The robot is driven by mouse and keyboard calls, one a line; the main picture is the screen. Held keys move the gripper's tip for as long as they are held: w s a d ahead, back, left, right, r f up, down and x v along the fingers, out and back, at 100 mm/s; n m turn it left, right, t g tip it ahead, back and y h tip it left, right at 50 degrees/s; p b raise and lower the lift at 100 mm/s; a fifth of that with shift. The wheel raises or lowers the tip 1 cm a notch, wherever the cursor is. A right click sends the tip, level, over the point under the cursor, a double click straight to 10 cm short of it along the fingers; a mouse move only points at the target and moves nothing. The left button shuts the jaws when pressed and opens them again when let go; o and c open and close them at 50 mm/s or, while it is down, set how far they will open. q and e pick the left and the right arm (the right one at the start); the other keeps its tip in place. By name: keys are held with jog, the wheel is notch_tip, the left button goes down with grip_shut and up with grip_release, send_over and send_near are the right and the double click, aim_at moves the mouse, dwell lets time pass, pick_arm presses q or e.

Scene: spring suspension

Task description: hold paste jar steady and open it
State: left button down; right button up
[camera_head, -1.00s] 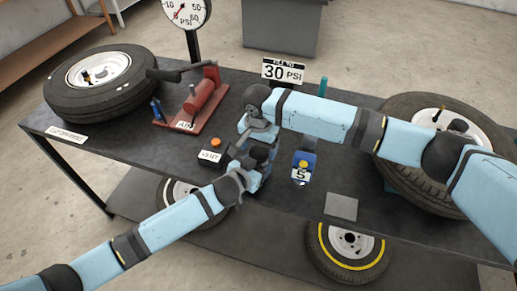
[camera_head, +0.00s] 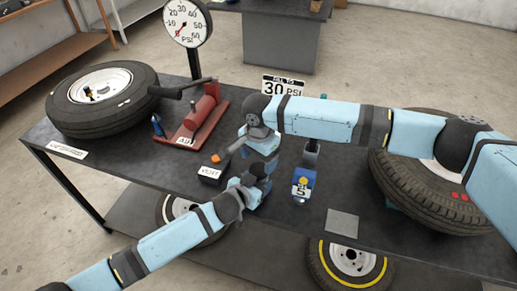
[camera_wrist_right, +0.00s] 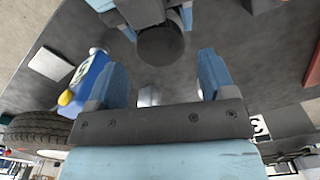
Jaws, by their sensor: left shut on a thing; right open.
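A dark round top (camera_wrist_right: 160,45), apparently the paste jar's lid, shows at the top of the right wrist view between blue fingers of my left gripper (camera_wrist_right: 155,20). The jar's body is largely hidden. In the head view my left gripper (camera_head: 256,184) is shut on it, low over the table near the middle. My right gripper (camera_head: 260,142) is just beyond and above it in the head view. In the right wrist view its fingers (camera_wrist_right: 162,78) are open and apart, with nothing clearly between them.
The dark table (camera_head: 130,160) holds a tyre (camera_head: 70,118) at left and another (camera_head: 420,195) at right. A grey square plate (camera_head: 342,222) lies near the front edge.

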aim_at(259, 168)
jog(key=shift+f, duration=1.8)
jog(key=c, duration=0.9)
jog(key=shift+n, duration=1.8)
jog(key=shift+c, duration=0.2)
jog(key=o, duration=1)
jog(key=shift+r, duration=0.1)
